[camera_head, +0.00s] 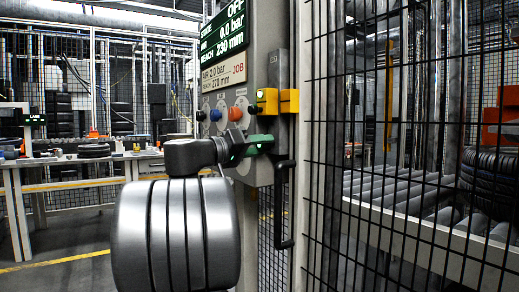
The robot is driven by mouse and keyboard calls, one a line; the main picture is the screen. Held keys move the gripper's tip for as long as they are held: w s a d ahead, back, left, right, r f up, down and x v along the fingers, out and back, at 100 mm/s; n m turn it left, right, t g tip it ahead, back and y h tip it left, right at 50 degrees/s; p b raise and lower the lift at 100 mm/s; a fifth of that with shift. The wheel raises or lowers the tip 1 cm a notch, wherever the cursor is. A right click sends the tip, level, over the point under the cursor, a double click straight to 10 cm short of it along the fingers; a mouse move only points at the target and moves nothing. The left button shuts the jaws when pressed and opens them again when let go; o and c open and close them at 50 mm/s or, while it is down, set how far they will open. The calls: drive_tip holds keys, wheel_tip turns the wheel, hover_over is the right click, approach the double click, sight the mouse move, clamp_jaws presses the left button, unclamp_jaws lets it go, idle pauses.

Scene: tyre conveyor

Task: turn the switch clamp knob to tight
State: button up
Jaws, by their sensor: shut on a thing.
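My gripper (258,146) is at the lower part of the grey control panel (262,45), its fingers with green parts closed together against the panel's lower front. It is shut on a small part there, taken to be the switch clamp knob. The knob is hidden behind the fingers, so I cannot see which way it is turned. A black knob (200,115), a blue knob (215,115) and a red-orange knob (235,114) stand free in a row just above. The panel's display (224,30) reads OFF, 0.0 bar and reach 230 mm.
A job plate (223,72) reads 2.0 bar, 270 mm. Yellow blocks (289,101) sit right above my gripper; a black handle (284,205) hangs below right. Black mesh fence (410,150) closes off the rollers (400,190) at right. A bench (70,160) is at left.

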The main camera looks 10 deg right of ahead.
idle(0.4)
drive_tip(key=o, duration=1)
drive_tip(key=shift+s, duration=0.1)
drive_tip(key=shift+c, duration=0.2)
